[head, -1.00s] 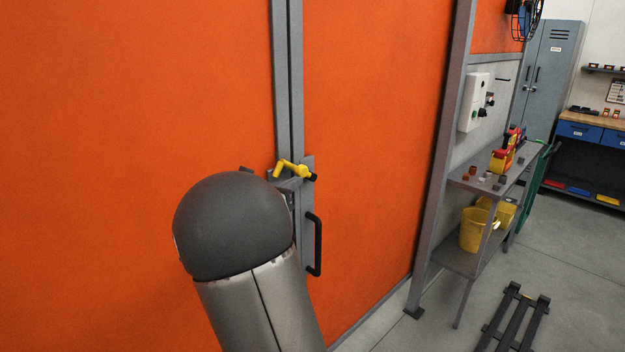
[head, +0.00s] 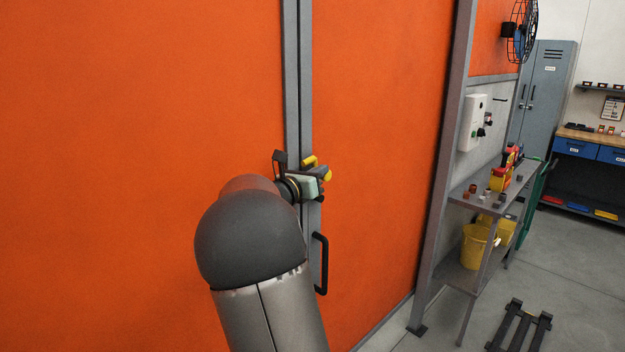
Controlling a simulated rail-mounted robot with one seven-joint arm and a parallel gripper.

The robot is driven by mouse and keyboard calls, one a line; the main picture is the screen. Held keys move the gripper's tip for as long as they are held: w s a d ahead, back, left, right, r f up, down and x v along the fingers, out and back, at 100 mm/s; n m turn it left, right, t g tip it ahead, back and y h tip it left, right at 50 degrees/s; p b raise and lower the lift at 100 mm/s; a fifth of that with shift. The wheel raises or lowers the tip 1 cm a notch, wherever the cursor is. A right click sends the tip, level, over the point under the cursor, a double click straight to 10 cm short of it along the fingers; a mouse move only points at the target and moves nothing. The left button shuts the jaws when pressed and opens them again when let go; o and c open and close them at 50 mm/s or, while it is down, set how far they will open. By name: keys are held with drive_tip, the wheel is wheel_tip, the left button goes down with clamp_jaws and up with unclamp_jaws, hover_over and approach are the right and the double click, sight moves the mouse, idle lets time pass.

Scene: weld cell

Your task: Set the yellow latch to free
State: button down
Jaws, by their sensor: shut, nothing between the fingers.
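The yellow latch (head: 310,161) is on the grey door frame, at the seam between two orange panels. Only parts of it show, above and to the right of my gripper; the rest is hidden behind the gripper. My gripper (head: 322,180) is at the latch, its body in front of the door seam. Its fingers are small and partly hidden, and they hold nothing. Whether they touch the latch I cannot tell. A black door handle (head: 321,263) is below the latch.
Orange door panels (head: 140,110) fill the left and middle. A grey shelf stand (head: 462,275) with a yellow bucket (head: 475,246) and small items is at the right. A white control box (head: 472,122) hangs above it. A dark pallet-like frame (head: 522,325) lies on the floor.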

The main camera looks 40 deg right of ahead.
drive_tip(key=shift+d+r, duration=0.2)
drive_tip(key=shift+d, duration=0.35)
idle(0.4)
